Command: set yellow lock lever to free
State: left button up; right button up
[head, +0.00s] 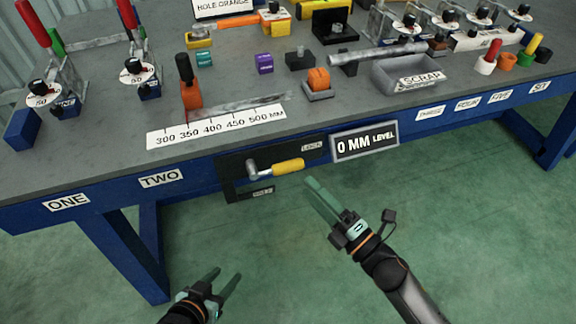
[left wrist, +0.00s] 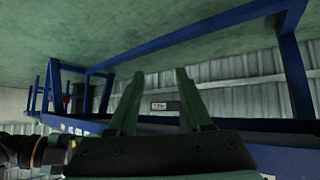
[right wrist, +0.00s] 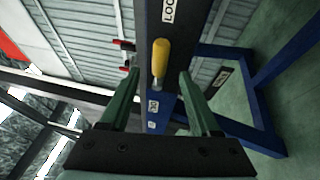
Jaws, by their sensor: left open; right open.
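The yellow lock lever (head: 287,166) is on a black plate on the bench's front edge. Its handle points right from a grey pivot, tilted slightly up, near the label reading LOCK (head: 312,146). A second small label (head: 262,191), too small to read surely, is below the pivot. My right gripper (head: 309,186) is open, just below and right of the handle tip. In the right wrist view the yellow handle (right wrist: 160,62) appears between the open fingers, with no contact visible. My left gripper (head: 227,272) is open and empty, low in front of the bench; its fingers also show in the left wrist view (left wrist: 160,75).
A 0 MM LEVEL sign (head: 364,142) is right of the lever plate. Blue bench legs (head: 130,255) stand at the left. The grey bench top (head: 110,110) holds clamps, a ruler strip (head: 215,124) and a scrap tray (head: 385,75). The green floor in front is clear.

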aim_at(291, 169)
jog(key=x, duration=0.7)
jog(key=shift+w+a, duration=0.15)
jog(key=shift+w, duration=0.1)
jog(key=shift+w+a+r, duration=0.1)
jog(key=shift+w+a, duration=0.25)
grip_shut()
pick_arm(q)
jog(key=shift+w+a+r+t, duration=0.15)
jog(key=shift+w+r+t, duration=0.65)
jog(key=shift+w+r, duration=0.3)
jog(key=shift+w+r, duration=0.1)
jog(key=shift+r, duration=0.1)
